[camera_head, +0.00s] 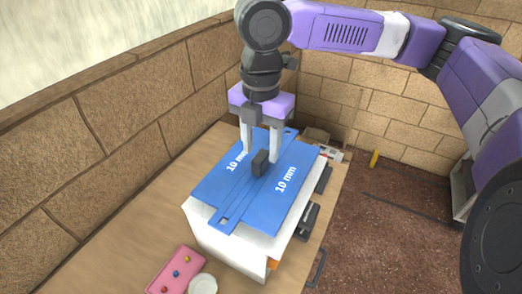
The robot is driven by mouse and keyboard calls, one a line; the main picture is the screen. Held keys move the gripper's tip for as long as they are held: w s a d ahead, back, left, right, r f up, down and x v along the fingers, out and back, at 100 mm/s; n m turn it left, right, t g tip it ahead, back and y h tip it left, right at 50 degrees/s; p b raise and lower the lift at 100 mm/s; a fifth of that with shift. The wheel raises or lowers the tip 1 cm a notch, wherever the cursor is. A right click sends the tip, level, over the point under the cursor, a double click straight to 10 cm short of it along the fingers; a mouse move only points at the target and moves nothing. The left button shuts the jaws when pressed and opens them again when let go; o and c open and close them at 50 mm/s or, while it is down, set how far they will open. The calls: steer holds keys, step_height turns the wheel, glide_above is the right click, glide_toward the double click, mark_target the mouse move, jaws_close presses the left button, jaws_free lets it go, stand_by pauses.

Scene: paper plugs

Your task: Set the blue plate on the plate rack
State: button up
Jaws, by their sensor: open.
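The blue plate (215,183), marked "10 mm" on both halves, lies on top of a white box-like block (228,246). A raised strip with small square openings runs across its middle. A dark grey knob (260,163) stands at its centre. My gripper (261,154) points down over the plate, with its two pale fingers apart. The fingertips are at or just behind the knob in this view; I cannot tell if they touch it. Nothing is seen clamped. I cannot pick out a separate plate rack; the white block may be it.
The block stands on a wooden table (120,240). A pink panel (175,272) with coloured buttons and a white round object (203,284) are at the front left. Dark items (306,220) lie along the table's right edge. Brick walls stand close at left and back.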

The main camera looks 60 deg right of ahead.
step_height(320, 180, up, 10)
steer(key=shift+r, duration=0.15)
stand_by(0.7)
